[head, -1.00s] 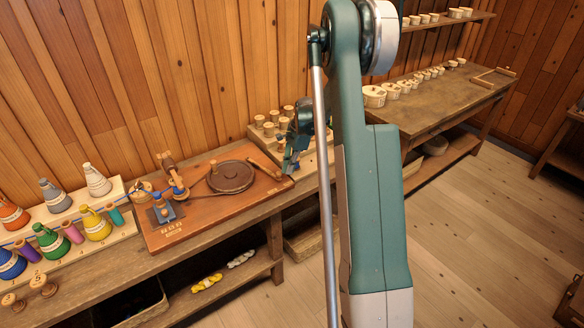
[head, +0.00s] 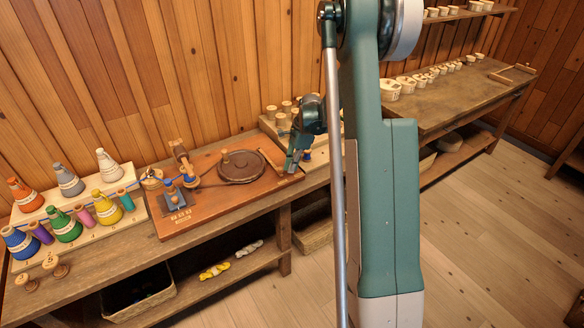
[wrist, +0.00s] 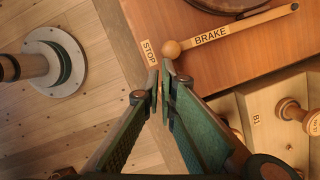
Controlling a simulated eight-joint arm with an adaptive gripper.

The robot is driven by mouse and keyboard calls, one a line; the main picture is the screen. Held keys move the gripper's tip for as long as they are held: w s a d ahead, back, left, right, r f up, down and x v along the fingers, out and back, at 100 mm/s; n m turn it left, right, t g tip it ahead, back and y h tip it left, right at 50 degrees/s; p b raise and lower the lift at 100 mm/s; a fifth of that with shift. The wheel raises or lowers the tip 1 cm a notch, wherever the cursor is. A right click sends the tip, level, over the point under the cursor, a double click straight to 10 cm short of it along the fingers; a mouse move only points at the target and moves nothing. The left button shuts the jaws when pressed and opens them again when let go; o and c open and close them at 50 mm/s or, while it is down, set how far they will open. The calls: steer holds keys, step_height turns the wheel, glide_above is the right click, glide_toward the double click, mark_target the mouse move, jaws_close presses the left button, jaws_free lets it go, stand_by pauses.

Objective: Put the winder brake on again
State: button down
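The winder's brake lever (wrist: 235,33) is a pale wooden bar marked BRAKE. Its round knob (wrist: 171,48) lies beside the STOP label (wrist: 149,52) near the board's edge. My gripper (wrist: 163,77) has its fingertips close together with nothing visible between them, just short of the knob in the wrist view. I cannot tell whether a fingertip touches the knob. In the head view my gripper (head: 290,168) is at the right end of the winder board (head: 215,205), right of the dark round wheel (head: 242,166).
A tray with wooden spools (wrist: 291,118) stands beside the board. A floor-standing round base (wrist: 50,60) shows in the wrist view.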

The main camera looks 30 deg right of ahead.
steer(key=shift+s+d, duration=0.15)
steer(key=shift+s, duration=0.05)
steer(key=d, duration=0.1)
steer(key=s+d, duration=0.1)
steer(key=d, duration=0.1)
steer(key=shift+s+d+r, duration=0.15)
steer(key=shift+s+d, duration=0.05)
steer(key=shift+s, duration=0.05)
steer(key=v, duration=1)
steer(key=shift+p, duration=0.4)
steer(key=shift+a, duration=0.15)
steer(key=s+a+r+n+t+h, duration=0.1)
steer(key=s+a+r+n, duration=0.45)
steer(key=a+r, duration=0.35)
steer(key=s+a+r+n+t+h, duration=0.1)
steer(key=s+a+r+n, duration=0.3)
steer(key=s+a+r, duration=0.55)
steer(key=s+a+f+n+t, duration=0.1)
steer(key=s+a+n+t, duration=0.3)
steer(key=s+a+n, duration=0.9)
steer(key=shift+s+a+h, duration=0.3)
steer(key=shift+s+a, duration=1.75)
steer(key=shift+s, duration=0.5)
